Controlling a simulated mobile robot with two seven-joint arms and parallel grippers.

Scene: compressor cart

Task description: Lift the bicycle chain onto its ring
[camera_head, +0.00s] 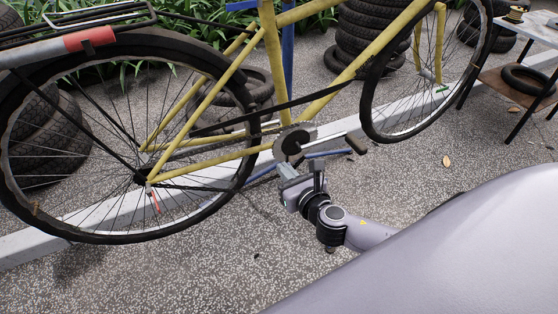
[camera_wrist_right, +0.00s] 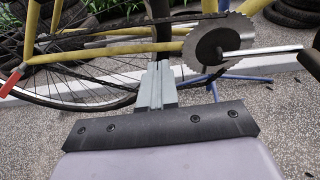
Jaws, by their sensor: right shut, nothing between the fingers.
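The yellow bicycle (camera_head: 265,50) stands upright across the head view. Its toothed chain ring (camera_head: 293,143) is at the bottom of the frame, and it also shows large in the right wrist view (camera_wrist_right: 215,45). The dark chain (camera_head: 205,188) runs from the rear hub toward the ring. In the wrist view the chain (camera_wrist_right: 95,78) passes low, behind my fingers; whether it touches the ring's teeth I cannot tell. My right gripper (camera_head: 287,172) is just below and in front of the ring, its fingers together and empty. My left gripper is not in view.
The crank and pedal (camera_head: 356,145) stick out right of the ring, close above my right gripper. Blue stand legs (camera_head: 330,154) lie behind it. Tyre stacks (camera_head: 365,40) and a small table (camera_head: 515,75) stand behind. The speckled ground (camera_head: 220,265) in front is clear.

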